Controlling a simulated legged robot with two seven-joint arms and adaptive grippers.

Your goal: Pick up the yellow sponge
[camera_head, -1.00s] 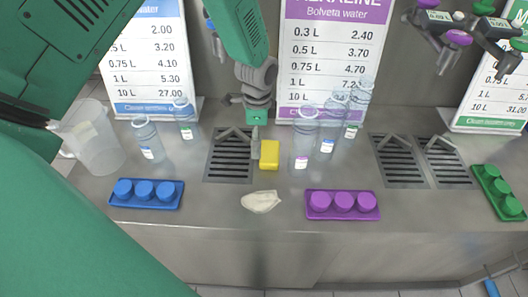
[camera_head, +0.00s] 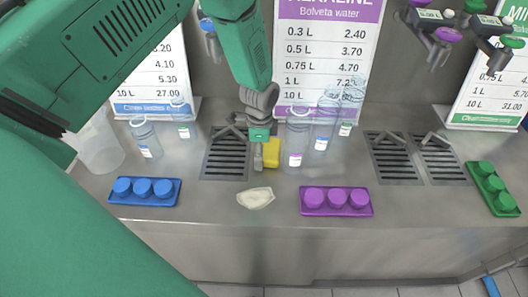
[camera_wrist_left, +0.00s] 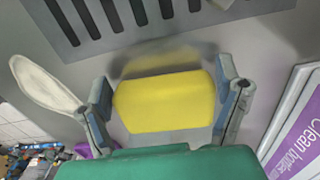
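The yellow sponge (camera_head: 272,153) is on or just above the steel counter, beside the left drain grate. My left gripper (camera_head: 260,160) is at the sponge and hides its left part in the head view. In the left wrist view, the sponge (camera_wrist_left: 165,101) sits between the two fingers of my left gripper (camera_wrist_left: 165,98), one at each end, and they appear to press on it. A faint yellow reflection shows on the steel behind it. I cannot tell whether it is clear of the counter. My right gripper is not in view.
A pale cloth-like piece (camera_head: 255,198) lies in front of the sponge. A clear bottle (camera_head: 297,140) stands close on its right. A purple tray (camera_head: 306,211) and a blue tray (camera_head: 118,199) lie near the front edge. A price board (camera_head: 322,50) stands behind.

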